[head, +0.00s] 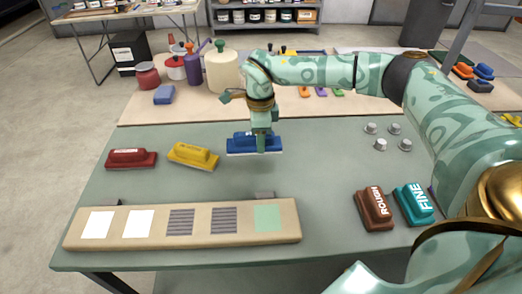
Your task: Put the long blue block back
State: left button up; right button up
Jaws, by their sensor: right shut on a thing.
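The long blue block (240,144), with a pale strip along its bottom, is at the middle of the green table, beyond the beige board. My right gripper (262,145) points down and is shut on it, covering part of its right half. I cannot tell whether the block touches the table or hangs just above it. My left gripper is not in view.
A red block (131,158) and a yellow block (193,156) lie left of it. The beige board (160,239) with several square patches lies in front. Brown ROUGH (374,208) and teal FINE (414,204) blocks and several metal knobs (380,144) are right. Jars (224,72) stand behind.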

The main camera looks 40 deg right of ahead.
jog(key=shift+w+d+f+b, duration=0.2)
jog(key=shift+w+d+f, duration=0.15)
jog(key=shift+f, duration=0.2)
jog(key=shift+w+d+f+b, duration=0.2)
jog(key=shift+d+f, duration=0.15)
jog(key=shift+f, duration=0.2)
jog(key=f, duration=0.1)
jog(key=f+b, duration=0.1)
jog(key=f, duration=0.1)
jog(key=shift+w+d+f, duration=0.15)
jog(key=shift+d+f, duration=0.1)
jog(key=shift+f, duration=0.15)
jog(key=shift+r, duration=0.1)
jog(key=o, duration=0.9)
